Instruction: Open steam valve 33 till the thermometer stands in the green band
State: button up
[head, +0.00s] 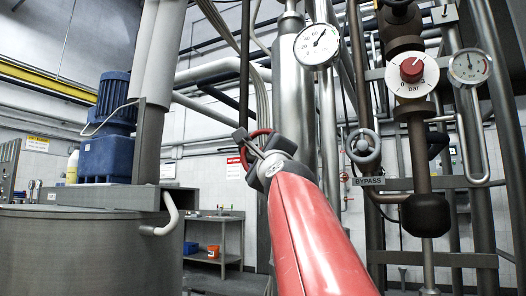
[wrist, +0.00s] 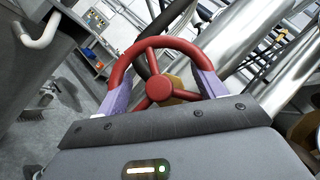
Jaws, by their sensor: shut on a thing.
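A red handwheel (wrist: 159,88) with spokes and a round hub fills the middle of the wrist view. My gripper (wrist: 160,76) has its two purple-padded fingers on opposite sides of the rim, shut on it. In the head view my gripper (head: 257,150) hides most of the red handwheel (head: 244,158); only parts of its rim show. No number 33 can be read. A round white dial (head: 316,46) with a black needle pointing to the upper right is above my gripper. I cannot tell a green band on it.
A grey handwheel (head: 363,146) above a BYPASS label (head: 368,181), a red knob on a white bar dial (head: 411,69) and a second gauge (head: 469,67) are among pipes at the right. A steel vessel (head: 90,250) with a blue motor (head: 112,105) stands at the left. A bench (head: 214,255) is behind.

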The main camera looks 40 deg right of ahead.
jog(key=o, duration=1)
jog(key=b+v, duration=0.1)
jog(key=v, duration=0.6)
jog(key=shift+s+a+f, duration=0.15)
jog(key=shift+s+a, duration=0.1)
jog(key=shift+s, duration=0.05)
